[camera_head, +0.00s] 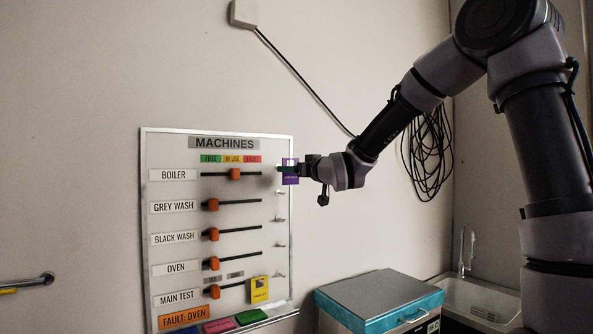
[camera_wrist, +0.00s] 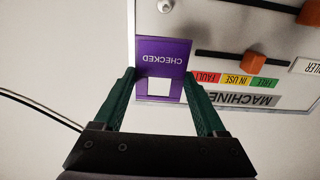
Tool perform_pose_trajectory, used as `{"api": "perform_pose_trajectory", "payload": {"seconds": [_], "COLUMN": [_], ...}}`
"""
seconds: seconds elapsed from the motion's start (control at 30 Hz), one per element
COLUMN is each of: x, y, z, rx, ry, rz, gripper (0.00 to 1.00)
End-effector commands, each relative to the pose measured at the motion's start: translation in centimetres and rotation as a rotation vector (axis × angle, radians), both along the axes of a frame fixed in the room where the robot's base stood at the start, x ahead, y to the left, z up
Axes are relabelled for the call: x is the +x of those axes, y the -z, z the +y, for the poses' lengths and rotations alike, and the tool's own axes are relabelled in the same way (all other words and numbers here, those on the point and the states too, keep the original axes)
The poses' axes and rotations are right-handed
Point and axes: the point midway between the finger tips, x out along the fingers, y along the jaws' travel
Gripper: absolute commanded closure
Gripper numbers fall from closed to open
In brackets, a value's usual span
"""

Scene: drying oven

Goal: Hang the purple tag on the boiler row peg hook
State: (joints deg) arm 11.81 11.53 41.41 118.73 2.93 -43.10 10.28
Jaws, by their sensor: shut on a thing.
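The purple tag (camera_wrist: 164,57) has a square opening and reads CHECKED, upside down in the wrist view. In the head view the tag (camera_head: 290,181) hangs upright at the board's right edge, level with the BOILER row (camera_head: 173,175). My gripper (camera_wrist: 160,90) is shut on the tag, its green fingers at the two sides of the opening. In the head view my gripper (camera_head: 296,168) reaches in from the right.
The MACHINES board (camera_head: 165,140) has orange sliders on black rails and small white pegs (camera_head: 280,218) down its right side. A yellow tag (camera_head: 259,290) is low on the board. A blue-lidded box (camera_head: 375,299) and a sink (camera_head: 480,300) stand at the lower right.

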Motion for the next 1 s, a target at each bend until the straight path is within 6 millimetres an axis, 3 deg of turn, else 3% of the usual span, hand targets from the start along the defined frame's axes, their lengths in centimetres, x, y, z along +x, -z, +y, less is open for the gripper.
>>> {"api": "perform_pose_trajectory", "payload": {"seconds": [1.0], "x": [4.6], "y": [1.1], "z": [3.2], "rx": [0.000], "ry": [-0.001], "rz": [0.001], "gripper": [0.77]}}
